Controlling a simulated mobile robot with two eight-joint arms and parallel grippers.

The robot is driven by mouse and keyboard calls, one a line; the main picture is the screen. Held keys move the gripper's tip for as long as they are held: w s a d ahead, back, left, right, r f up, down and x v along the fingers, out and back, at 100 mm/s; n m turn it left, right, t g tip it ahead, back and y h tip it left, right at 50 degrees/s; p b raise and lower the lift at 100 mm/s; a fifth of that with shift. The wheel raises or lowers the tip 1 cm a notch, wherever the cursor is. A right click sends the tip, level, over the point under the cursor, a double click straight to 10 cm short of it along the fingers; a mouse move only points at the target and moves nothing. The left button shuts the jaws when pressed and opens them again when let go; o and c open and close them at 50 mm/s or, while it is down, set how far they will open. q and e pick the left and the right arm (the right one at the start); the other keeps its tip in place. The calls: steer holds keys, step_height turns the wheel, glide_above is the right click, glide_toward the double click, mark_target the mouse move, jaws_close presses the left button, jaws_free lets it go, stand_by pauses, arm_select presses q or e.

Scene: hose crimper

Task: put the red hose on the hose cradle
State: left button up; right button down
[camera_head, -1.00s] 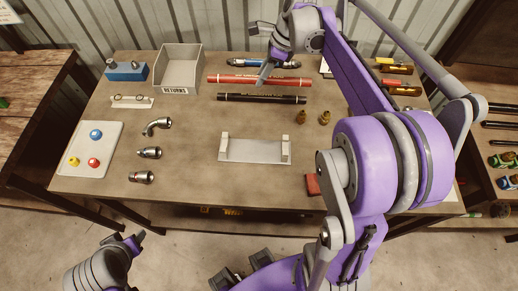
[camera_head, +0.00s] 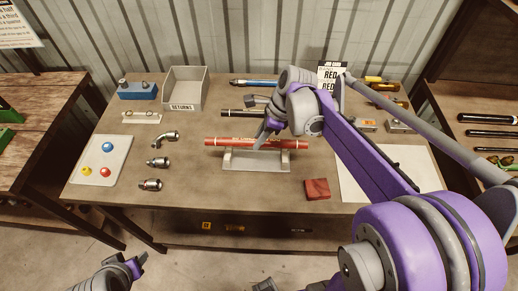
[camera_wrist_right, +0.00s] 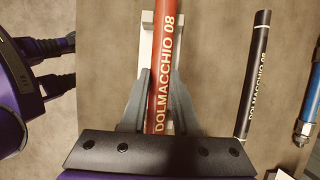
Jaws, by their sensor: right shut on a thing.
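The red hose (camera_head: 225,142) lies level, left to right, at the white hose cradle (camera_head: 256,165). It lines up with the tops of the cradle's two end posts; I cannot tell whether it touches them. My right gripper (camera_head: 264,138) is shut on the red hose near its middle. In the right wrist view, the fingers (camera_wrist_right: 158,100) flank the hose (camera_wrist_right: 165,45), with part of the white cradle (camera_wrist_right: 146,45) beyond and below. My left gripper (camera_head: 136,265) is at the lower left, away from the table; its opening is unclear.
A black hose (camera_head: 235,113) and a blue hose (camera_head: 250,83) lie behind. The grey RETURNS bin (camera_head: 183,105) stands at the back left. Metal fittings (camera_head: 158,162) and a button panel (camera_head: 98,160) are left. A red block (camera_head: 317,188) lies right of the cradle.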

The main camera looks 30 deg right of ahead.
steer(key=shift+f, duration=2.25)
steer(key=shift+f+b, duration=0.2)
steer(key=shift+b, duration=0.1)
steer(key=c, duration=0.7)
jaws_free()
steer(key=shift+o, duration=0.2)
steer(key=shift+r, duration=0.15)
